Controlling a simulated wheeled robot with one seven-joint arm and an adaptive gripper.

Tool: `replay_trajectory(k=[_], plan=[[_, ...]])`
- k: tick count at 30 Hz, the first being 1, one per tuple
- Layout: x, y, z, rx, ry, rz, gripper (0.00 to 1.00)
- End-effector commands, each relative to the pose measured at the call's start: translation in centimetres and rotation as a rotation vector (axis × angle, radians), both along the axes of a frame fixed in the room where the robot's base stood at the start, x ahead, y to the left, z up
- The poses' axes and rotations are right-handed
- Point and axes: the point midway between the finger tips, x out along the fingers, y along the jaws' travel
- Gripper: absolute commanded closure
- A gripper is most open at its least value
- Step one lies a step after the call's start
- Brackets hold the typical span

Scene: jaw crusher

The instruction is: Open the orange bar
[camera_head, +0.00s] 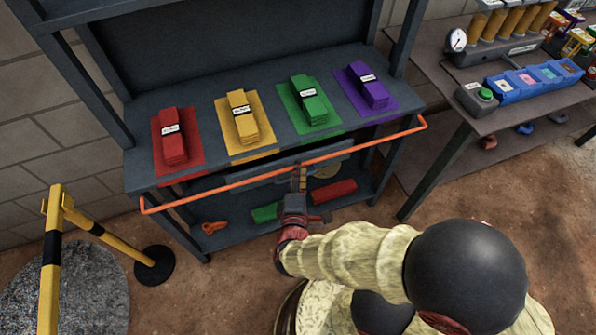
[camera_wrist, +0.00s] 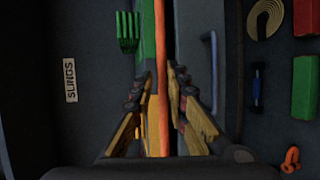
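The orange bar (camera_head: 290,172) is a long thin rail running along the front of the grey shelf unit, below its top shelf. It also shows in the wrist view (camera_wrist: 162,60), running vertically up the middle. My gripper (camera_head: 299,172) is at the middle of the bar, reaching from the front. In the wrist view my gripper (camera_wrist: 162,85) has its two yellow-tipped fingers apart, one on each side of the bar. A narrow gap shows beside the bar. Whether a finger touches it is hard to tell.
The top shelf (camera_head: 205,125) holds red, yellow, green and purple stacks on matching mats. Rolls and an orange shackle (camera_head: 215,227) lie on the lower shelf. A workbench (camera_head: 490,120) stands right, and a yellow-black barrier post (camera_head: 52,255) stands left.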

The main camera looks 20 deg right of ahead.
Motion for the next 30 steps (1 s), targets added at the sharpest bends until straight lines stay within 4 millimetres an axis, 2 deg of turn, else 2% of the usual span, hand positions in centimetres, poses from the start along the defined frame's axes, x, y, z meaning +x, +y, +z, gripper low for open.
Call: replay_trajectory(k=[6, 17, 30], plan=[[0.0, 0.0, 0.0, 0.0, 0.0, 0.0, 0.71], [-0.2, 0.2, 0.1, 0.0, 0.0, 0.002, 0.71], [-3.8, 1.9, 0.9, 0.0, -0.001, 0.006, 0.71]])
